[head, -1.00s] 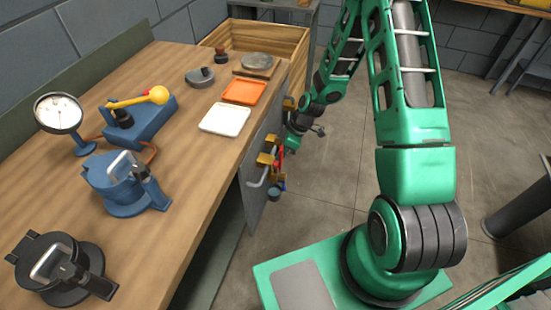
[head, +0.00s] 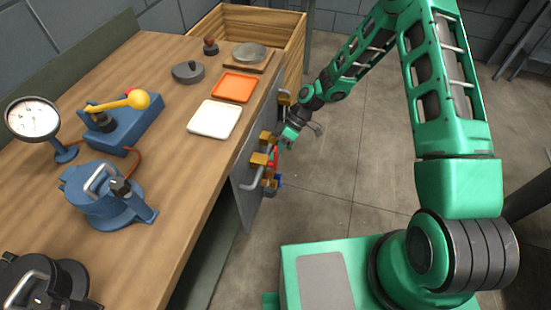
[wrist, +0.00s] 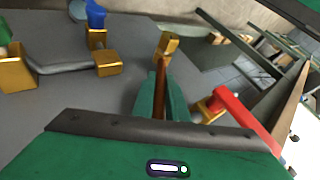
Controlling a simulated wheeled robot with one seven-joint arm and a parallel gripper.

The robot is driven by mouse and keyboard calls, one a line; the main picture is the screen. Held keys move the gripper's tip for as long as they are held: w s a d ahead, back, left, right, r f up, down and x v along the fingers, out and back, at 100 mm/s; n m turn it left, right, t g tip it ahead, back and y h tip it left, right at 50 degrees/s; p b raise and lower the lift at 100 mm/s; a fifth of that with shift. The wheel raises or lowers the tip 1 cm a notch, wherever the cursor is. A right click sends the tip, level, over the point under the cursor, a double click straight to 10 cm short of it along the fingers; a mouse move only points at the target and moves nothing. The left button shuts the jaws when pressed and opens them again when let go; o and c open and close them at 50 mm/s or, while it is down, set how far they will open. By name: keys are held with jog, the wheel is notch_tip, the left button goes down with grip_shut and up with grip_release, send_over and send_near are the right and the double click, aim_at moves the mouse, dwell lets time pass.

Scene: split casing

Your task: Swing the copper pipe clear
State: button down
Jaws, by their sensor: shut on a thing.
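In the wrist view the copper pipe (wrist: 160,88) is a thin brown bar running from a brass block (wrist: 168,45) down between my fingers. My gripper (wrist: 158,98) is shut on it, with the green fingers on both sides. Its lower part is hidden by the gripper body. In the head view my gripper (head: 288,136) is beside the grey panel (head: 246,195) at the bench's end; the pipe is too small to make out there.
A red lever (wrist: 243,112) on a brass valve (wrist: 211,104) is close right of my fingers. A grey pipe (wrist: 68,64) between brass fittings and a blue handle (wrist: 96,14) are left. The bench (head: 160,200) holds trays and devices.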

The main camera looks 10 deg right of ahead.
jog(key=shift+w+a+r, duration=0.2)
jog(key=shift+w, duration=0.15)
jog(key=c, duration=1.8)
grip_release()
jog(key=shift+o, duration=0.2)
jog(key=shift+s+d+f, duration=0.1)
jog(key=shift+s, duration=0.05)
jog(key=v, duration=1)
jog(key=shift+d+r, duration=0.25)
